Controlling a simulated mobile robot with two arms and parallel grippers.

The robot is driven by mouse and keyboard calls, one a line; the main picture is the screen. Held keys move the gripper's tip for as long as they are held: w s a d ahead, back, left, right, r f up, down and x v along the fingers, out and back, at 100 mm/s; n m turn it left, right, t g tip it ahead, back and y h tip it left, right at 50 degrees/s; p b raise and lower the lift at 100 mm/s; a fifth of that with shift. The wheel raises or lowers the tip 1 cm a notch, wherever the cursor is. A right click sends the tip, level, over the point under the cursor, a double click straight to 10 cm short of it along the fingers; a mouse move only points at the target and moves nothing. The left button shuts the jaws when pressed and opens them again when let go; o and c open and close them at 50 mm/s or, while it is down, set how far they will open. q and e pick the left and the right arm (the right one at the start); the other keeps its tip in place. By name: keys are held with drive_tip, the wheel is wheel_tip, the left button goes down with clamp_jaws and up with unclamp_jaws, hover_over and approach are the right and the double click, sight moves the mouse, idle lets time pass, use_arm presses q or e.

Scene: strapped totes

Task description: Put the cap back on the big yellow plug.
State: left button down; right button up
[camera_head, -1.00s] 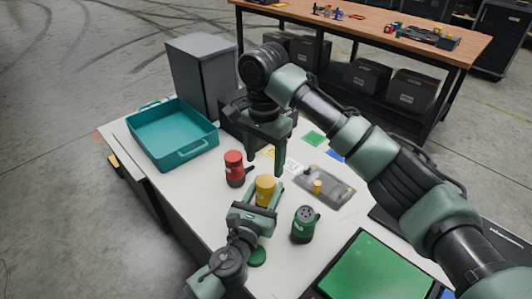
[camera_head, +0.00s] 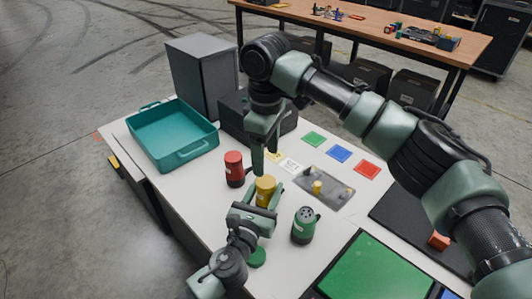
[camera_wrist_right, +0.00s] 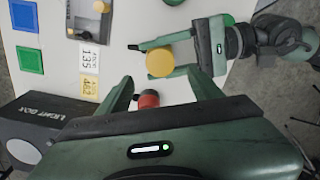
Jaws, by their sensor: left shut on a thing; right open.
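The big yellow plug (camera_head: 265,188) stands upright near the middle of the white table. My left gripper (camera_head: 266,198) is shut on it from the near side. In the right wrist view the yellow plug (camera_wrist_right: 160,62) shows a plain round yellow top. I cannot tell a separate cap on it. My right gripper (camera_head: 265,162) is open and empty, pointing down above and just behind the plug. In its wrist view the right gripper's fingers (camera_wrist_right: 160,85) are spread, with the plug beyond them. A small yellow piece (camera_head: 317,187) sits on a grey tray.
A red plug (camera_head: 234,168) stands close left of the yellow one, a green plug (camera_head: 304,226) with holes on top to the right. A green disc (camera_head: 257,257) lies beside my left wrist. A teal bin (camera_head: 172,135) and dark box (camera_head: 235,112) stand behind.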

sight(266, 181)
idle(0.3)
drive_tip(key=shift+f, duration=4)
clamp_jaws()
drive_tip(key=shift+o, duration=0.8)
unclamp_jaws()
wheel_tip(266, 181, up, 12)
